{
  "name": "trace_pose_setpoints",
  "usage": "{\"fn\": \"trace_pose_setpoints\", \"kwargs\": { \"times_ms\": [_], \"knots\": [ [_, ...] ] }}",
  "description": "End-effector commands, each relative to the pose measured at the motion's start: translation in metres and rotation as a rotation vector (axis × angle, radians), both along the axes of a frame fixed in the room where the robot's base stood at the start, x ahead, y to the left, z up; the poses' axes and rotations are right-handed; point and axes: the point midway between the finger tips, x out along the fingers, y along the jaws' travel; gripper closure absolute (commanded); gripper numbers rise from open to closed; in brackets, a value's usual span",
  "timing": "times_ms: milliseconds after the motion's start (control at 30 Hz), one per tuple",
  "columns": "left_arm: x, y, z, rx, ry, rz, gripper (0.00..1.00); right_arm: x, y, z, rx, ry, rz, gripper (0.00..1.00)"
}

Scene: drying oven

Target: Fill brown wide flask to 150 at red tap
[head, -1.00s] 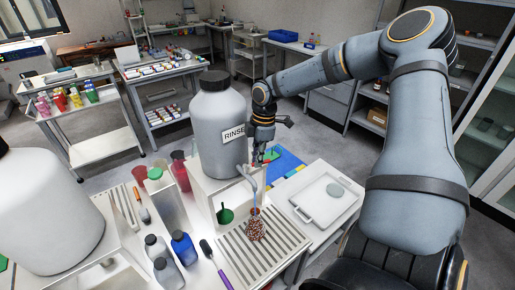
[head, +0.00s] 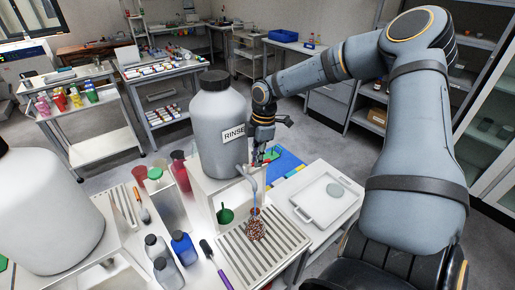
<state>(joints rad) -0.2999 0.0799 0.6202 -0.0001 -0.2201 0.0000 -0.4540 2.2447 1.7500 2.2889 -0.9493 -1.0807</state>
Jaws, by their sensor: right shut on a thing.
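A brown, speckled wide flask (head: 256,230) stands on the slatted drip grate (head: 278,262) below the large grey bottle marked RINSE (head: 219,120). A pale spout (head: 247,180) comes off the bottle's lower right and points down toward the flask's mouth. A small red part shows just above the flask; I cannot tell if it belongs to the tap or the flask. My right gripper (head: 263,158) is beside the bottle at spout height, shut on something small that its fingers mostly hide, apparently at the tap. The flask's fill level is not readable. My left gripper is out of view.
A green funnel (head: 225,214) is left of the flask. A white tray (head: 322,203) is at right. A big white bottle (head: 50,215) stands at left.

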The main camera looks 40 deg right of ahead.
Motion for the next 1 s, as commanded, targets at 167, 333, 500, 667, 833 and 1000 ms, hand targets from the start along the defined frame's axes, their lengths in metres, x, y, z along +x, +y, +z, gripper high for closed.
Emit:
{"fn": "trace_pose_setpoints", "kwargs": {
  "times_ms": [167,333,500,667,833,1000],
  "knots": [
    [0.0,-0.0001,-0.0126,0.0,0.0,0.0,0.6,0.009,-0.0032,-0.0025,-0.005,-0.001,0.191,1.0],
    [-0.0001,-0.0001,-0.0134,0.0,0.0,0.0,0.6,0.0122,-0.0034,0.0001,-0.001,-0.002,0.285,1.0],
    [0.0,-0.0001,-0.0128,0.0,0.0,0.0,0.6,0.012,-0.0031,0.0005,0.0,-0.002,0.284,0.84],
    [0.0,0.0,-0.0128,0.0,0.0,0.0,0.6,0.0118,-0.0031,0.0004,0.0,-0.001,0.284,0.62],
    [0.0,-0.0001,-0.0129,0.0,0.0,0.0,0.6,0.0116,-0.003,0.0002,0.0,0.0,0.283,0.62],
    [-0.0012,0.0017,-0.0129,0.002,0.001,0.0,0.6,0.0119,-0.0034,0.0032,0.0,-0.002,0.283,0.62]
  ]
}}
